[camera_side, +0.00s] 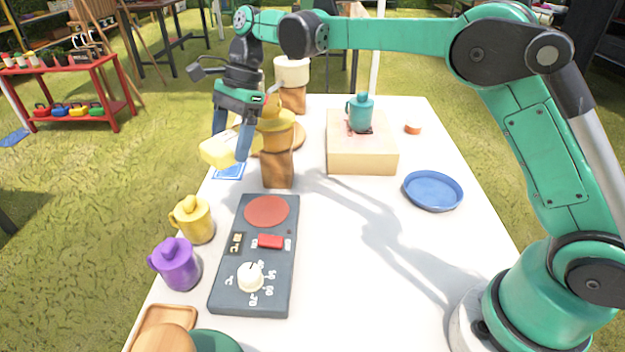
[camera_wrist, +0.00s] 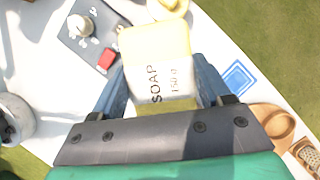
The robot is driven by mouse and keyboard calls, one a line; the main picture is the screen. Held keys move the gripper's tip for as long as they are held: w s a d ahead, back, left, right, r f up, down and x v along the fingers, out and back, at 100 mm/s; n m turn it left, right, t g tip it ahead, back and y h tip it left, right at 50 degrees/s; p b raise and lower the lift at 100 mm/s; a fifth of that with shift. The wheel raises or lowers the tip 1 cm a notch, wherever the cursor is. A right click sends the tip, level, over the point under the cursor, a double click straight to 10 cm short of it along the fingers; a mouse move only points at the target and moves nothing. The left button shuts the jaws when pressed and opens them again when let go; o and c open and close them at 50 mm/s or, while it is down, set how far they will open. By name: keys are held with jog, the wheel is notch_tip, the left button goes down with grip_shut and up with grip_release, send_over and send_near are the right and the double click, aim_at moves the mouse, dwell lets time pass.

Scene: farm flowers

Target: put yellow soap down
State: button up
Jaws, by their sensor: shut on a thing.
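The yellow soap (camera_side: 219,149) is a pale yellow block held between the blue fingers of my gripper (camera_side: 231,146). In the wrist view the soap (camera_wrist: 160,68) shows the words "SOAP" and "150 g", with a finger of my gripper (camera_wrist: 165,92) on each side. In the side view the soap appears above the table's left edge, near a blue square marking (camera_side: 229,171). The same blue-and-white square (camera_wrist: 238,78) lies on the table to the right of the soap in the wrist view.
A brown stand with a yellow item (camera_side: 277,135) is close right of my gripper. A control panel (camera_side: 240,300), yellow mug (camera_side: 192,220) and purple mug (camera_side: 176,265) are nearer the camera. A teal mug (camera_side: 360,112) stands on a block (camera_side: 362,160). A blue plate (camera_side: 433,190) lies right.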

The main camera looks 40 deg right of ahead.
aim_at(212, 195)
jog(key=w+a+f+m+t+h, duration=0.25)
jog(key=w+f+m+t, duration=0.45)
jog(key=m, duration=0.7)
jog(key=f, duration=0.2)
jog(key=w+f+g, duration=0.1)
jog(key=f, duration=0.1)
jog(key=d+f+g, duration=0.1)
jog(key=f, duration=0.1)
jog(key=shift+w+f+m, duration=0.15)
jog(key=shift+m, duration=0.15)
jog(key=shift+f, duration=0.1)
